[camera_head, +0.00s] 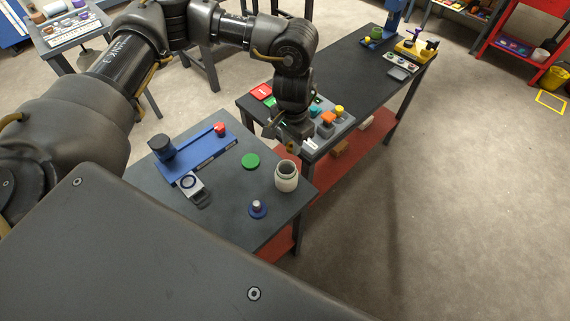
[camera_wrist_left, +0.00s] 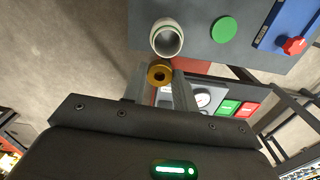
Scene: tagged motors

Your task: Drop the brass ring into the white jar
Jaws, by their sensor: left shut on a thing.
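The white jar (camera_head: 287,177) stands upright near the right edge of the nearer dark table, its round mouth open. In the left wrist view the jar (camera_wrist_left: 167,39) is just beyond my fingertips. My left gripper (camera_head: 288,147) is shut on the brass ring (camera_wrist_left: 160,74), which shows between the fingertips (camera_wrist_left: 160,80). The ring is held apart from the jar, on the far side of it in the head view. The gripper hides most of the ring in the head view. My right gripper is not in view.
On the nearer table are a green disc (camera_head: 250,161), a blue fixture with a red knob (camera_head: 219,128), a small grey device (camera_head: 192,186) and a blue-based peg (camera_head: 257,209). Behind the gripper, a second table holds a grey panel with coloured parts (camera_head: 328,126).

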